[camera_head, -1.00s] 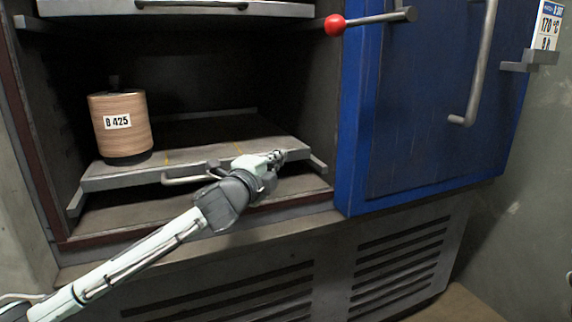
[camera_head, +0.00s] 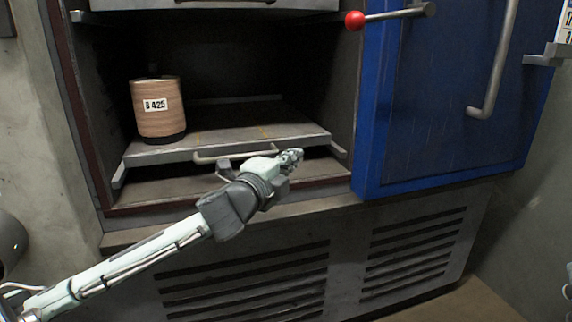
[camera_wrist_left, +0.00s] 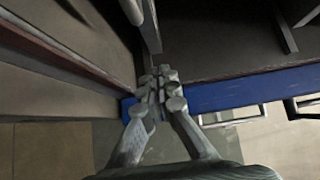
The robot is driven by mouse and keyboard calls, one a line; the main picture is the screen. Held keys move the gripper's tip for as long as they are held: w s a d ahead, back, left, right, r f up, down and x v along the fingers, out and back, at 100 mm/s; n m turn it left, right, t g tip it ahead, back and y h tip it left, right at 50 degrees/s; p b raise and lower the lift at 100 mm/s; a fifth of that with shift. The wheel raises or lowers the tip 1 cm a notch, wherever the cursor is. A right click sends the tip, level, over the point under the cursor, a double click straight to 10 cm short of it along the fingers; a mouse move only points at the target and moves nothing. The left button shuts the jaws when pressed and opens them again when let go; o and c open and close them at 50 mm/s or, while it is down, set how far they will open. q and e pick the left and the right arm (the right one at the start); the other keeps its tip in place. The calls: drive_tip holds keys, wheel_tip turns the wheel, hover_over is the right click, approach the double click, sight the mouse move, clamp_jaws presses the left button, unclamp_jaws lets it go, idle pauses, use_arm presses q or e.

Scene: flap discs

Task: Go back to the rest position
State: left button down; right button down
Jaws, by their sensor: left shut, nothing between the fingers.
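My left gripper (camera_head: 291,156) is shut and empty in the head view, in front of the oven's open chamber, near the right part of the tray's front edge. In the left wrist view its fingers (camera_wrist_left: 159,84) are together with nothing between them. A grey tray (camera_head: 290,133) with a bar handle (camera_head: 213,158) sits in the chamber. A brown cylindrical stack labelled B 425 (camera_head: 158,110) stands upright on the tray's left side. My right gripper does not show.
The blue door (camera_head: 440,110), with a long grey handle (camera_head: 495,65), stands to the right of the opening. A red-knobbed lever (camera_head: 355,20) sticks out above. Vented lower panels (camera_head: 415,245) lie below the chamber. Grey walls stand at both sides.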

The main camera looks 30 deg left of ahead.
use_arm(q)
drive_tip(key=shift+s+d, duration=0.15)
drive_tip(key=shift+s, duration=0.8)
drive_tip(key=shift+s+d, duration=0.1)
drive_tip(key=shift+s, duration=0.8)
